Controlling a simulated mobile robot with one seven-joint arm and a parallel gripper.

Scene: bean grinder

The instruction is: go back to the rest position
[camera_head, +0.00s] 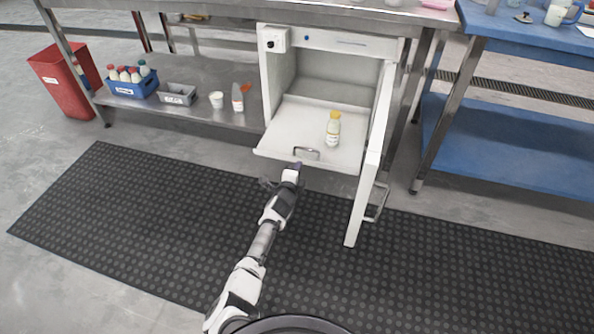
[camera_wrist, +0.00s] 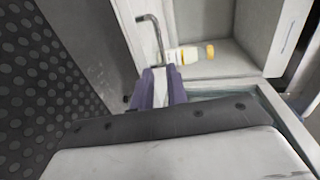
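My gripper (camera_head: 297,166) is just in front of a pulled-out white shelf, low over the dark mat. In the wrist view, its two purple fingers (camera_wrist: 163,86) stand apart with a pale strip showing between them. They look open and empty, close to the shelf's metal handle (camera_wrist: 153,35). The handle (camera_head: 306,152) also shows in the head view, at the shelf's front edge. The white shelf (camera_head: 290,130) sticks out of a white cabinet (camera_head: 330,40) whose door (camera_head: 366,190) is swung open on the right. A bottle with a yellow cap (camera_head: 333,130) stands on the shelf.
The open door and its handle (camera_head: 378,203) stand right of my gripper. A lower steel shelf (camera_head: 195,110) at left holds a blue crate (camera_head: 133,90) of bottles, a grey bin and a cup. A blue table (camera_head: 510,150) stands right. The mat (camera_head: 130,220) is clear.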

